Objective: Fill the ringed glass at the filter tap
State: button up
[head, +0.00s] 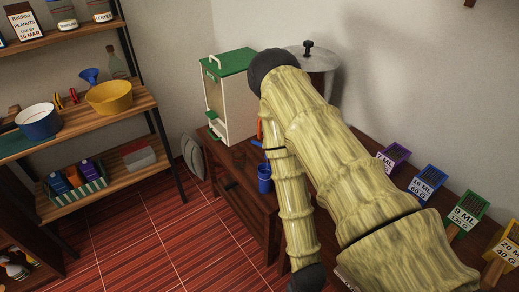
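A lidded metal vessel (318,63) with a black knob stands at the back of the dark wooden counter. My arm covers its lower part, so no tap on it shows. I cannot tell if it is the filter. Faint dark shapes stand on the counter's left end, too dim to tell if they are glasses. No ringed glass can be made out. My arm crosses the middle of the view, bending high up and coming down again. My gripper is not visible.
A white cabinet with a green lid (231,61) stands left of the vessel. A blue cup (264,179) is at the counter's front. Labelled blocks, including a purple one (394,157), line the right wall. Shelves (120,110) hold bowls and boxes. The tiled floor (160,235) between is clear.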

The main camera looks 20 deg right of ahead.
aim_at(257, 144)
jog(key=k, duration=1.05)
jog(key=u, duration=0.7)
jog(key=i, duration=0.65)
jog(key=u, duration=0.55)
jog(key=i, duration=0.65)
jog(key=z, duration=0.75)
jog(key=i, duration=0.6)
jog(key=z, duration=0.75)
